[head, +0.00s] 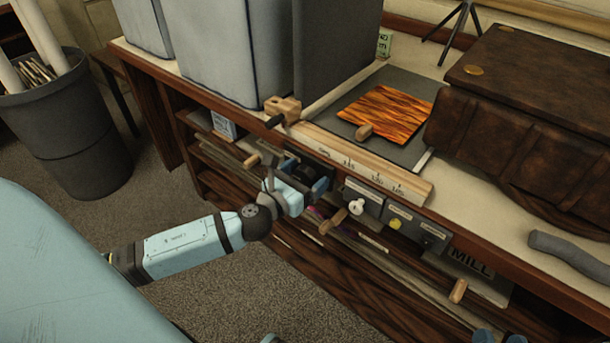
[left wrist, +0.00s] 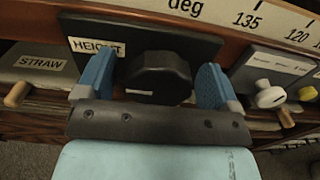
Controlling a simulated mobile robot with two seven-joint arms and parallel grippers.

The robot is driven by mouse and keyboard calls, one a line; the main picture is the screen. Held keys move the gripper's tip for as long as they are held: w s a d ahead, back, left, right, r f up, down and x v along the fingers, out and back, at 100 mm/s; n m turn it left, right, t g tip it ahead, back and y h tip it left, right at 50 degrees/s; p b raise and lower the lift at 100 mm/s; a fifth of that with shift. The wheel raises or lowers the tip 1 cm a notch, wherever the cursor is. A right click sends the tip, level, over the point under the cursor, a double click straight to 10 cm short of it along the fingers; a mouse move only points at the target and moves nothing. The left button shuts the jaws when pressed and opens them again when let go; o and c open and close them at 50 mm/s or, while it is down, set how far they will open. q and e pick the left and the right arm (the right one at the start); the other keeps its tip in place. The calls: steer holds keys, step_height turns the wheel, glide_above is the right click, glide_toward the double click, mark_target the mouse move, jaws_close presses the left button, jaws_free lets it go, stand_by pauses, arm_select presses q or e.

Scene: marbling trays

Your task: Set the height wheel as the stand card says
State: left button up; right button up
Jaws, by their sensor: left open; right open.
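The height wheel (left wrist: 157,78) is a black, faceted knob on a dark plate labelled HEIGHT (left wrist: 97,47) in the left wrist view. A small pale mark shows on its lower face. My left gripper (left wrist: 154,84) is open, with one blue finger on each side of the wheel; small gaps seem to remain. In the head view, my left gripper (head: 299,186) is at the front of the bench, partly covering the wheel. My right gripper (head: 499,337) shows only blue tips at the bottom edge. A small green card (head: 384,43) stands at the back; its writing is too small to read.
A scale strip (head: 365,168) marked in deg runs above the wheel. Right of it are a box with a white knob (head: 356,207) and one with a yellow button (head: 395,224). Wooden drawer handles (head: 333,221) stick out below. An orange marbled sheet (head: 390,112) lies on the bench.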

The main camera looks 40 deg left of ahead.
arm_select(q)
steer(key=shift+c, duration=0.2)
steer(key=c, duration=0.8)
steer(key=shift+c, duration=0.2)
steer(key=shift+n, duration=0.3)
